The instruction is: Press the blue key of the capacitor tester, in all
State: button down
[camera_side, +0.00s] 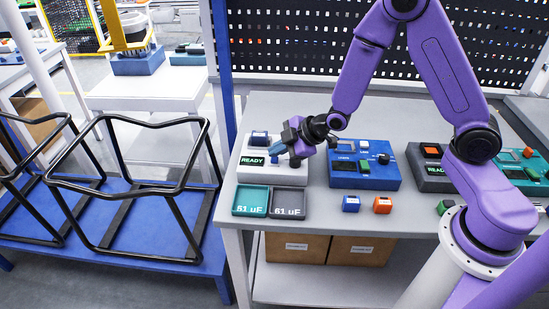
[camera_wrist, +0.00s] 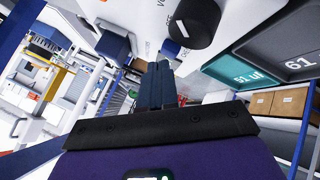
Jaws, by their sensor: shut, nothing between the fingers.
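The capacitor tester, a white box (camera_side: 290,174) with a READY display (camera_side: 252,161), stands at the left end of the grey table. My gripper (camera_side: 274,157) is shut and empty, its blue fingers low over the tester's top. In the wrist view the closed fingers (camera_wrist: 160,68) point at the white face, beside a black knob (camera_wrist: 196,22). A small blue part (camera_wrist: 171,48), seemingly the blue key, shows right at the fingertips. I cannot tell whether they touch it. In the side view the gripper hides the key.
Black frames (camera_side: 130,185) stand left of the table.

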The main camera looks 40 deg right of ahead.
aim_at(278, 160)
jog(key=shift+f, duration=0.5)
dwell(0.8)
dwell(0.4)
jog(key=shift+r, duration=0.95)
jog(key=shift+r, duration=2.5)
jog(key=shift+s, duration=0.1)
